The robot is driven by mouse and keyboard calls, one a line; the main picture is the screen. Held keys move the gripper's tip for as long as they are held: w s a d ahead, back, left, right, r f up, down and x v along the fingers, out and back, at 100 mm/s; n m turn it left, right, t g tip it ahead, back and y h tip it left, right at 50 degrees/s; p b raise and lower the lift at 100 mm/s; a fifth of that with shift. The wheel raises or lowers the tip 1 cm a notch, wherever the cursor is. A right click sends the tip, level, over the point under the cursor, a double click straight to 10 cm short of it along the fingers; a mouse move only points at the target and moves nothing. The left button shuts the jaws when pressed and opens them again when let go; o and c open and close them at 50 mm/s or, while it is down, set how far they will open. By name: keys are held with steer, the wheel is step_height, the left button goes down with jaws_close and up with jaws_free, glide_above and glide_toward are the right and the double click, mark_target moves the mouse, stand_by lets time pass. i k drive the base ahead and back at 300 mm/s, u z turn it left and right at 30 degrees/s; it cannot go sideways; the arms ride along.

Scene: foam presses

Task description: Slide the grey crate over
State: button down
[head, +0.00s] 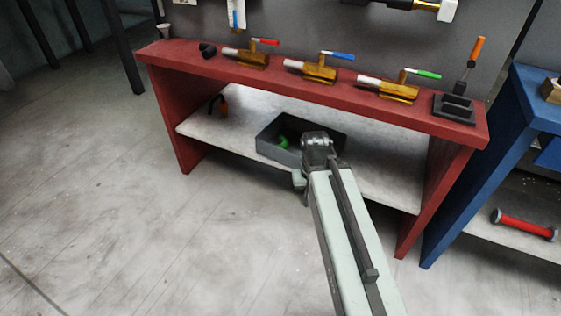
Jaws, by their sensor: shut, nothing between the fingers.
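The grey crate (275,152) is an open, dark grey box on the pale lower shelf of the red bench. Something green and curved lies inside it. My gripper (316,145) is at the crate's right front, and with my arm it covers part of the crate from this view. It is shut and holds nothing. Its fingertips are hard to make out, so I cannot tell whether it touches the crate.
The lower shelf (385,182) is bare to the right of the crate. An orange and black item (224,107) lies at its left. The red bench top (300,83) hangs over it and carries several brass valves. A blue bench (538,95) stands to the right.

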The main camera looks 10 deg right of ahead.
mark_target(292, 127)
steer(key=u, duration=3.35)
steer(key=k, duration=0.9)
steer(key=z, duration=0.35)
